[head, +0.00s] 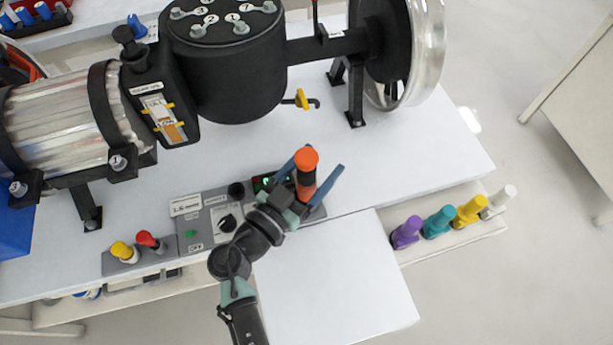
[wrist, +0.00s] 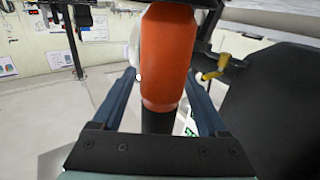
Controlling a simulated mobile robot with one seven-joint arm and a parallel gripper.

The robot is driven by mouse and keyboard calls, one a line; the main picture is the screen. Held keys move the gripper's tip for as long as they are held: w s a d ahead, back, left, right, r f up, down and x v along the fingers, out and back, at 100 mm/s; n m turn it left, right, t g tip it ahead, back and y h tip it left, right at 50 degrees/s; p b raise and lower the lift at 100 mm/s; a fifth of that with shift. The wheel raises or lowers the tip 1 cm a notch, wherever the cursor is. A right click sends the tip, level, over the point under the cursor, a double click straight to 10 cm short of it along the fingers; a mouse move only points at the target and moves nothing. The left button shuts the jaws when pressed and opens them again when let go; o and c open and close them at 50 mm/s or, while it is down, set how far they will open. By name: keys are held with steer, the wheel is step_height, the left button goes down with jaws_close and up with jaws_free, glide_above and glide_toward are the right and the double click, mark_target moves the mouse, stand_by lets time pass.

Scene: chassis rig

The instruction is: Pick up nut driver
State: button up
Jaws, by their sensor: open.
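The nut driver appears to be the upright tool with an orange handle (head: 306,160) and a black lower part, standing at the grey control panel near the bench's front edge. In the wrist view its orange handle (wrist: 168,55) fills the middle. My gripper (head: 322,162) is open, with its blue fingers on either side of the tool. In the wrist view there are gaps between the handle and both fingers. The tool's lower end is hidden behind my gripper.
The panel (head: 205,222) has a knob and switches; yellow and red handles (head: 122,250) stand left of it. A black cylinder assembly (head: 225,65) and a wheel (head: 412,50) stand behind. Purple, teal, yellow and white items (head: 405,232) line a lower shelf at right. A white panel (head: 335,285) is bare.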

jaws_close()
steer(key=shift+r, duration=0.15)
stand_by(0.4)
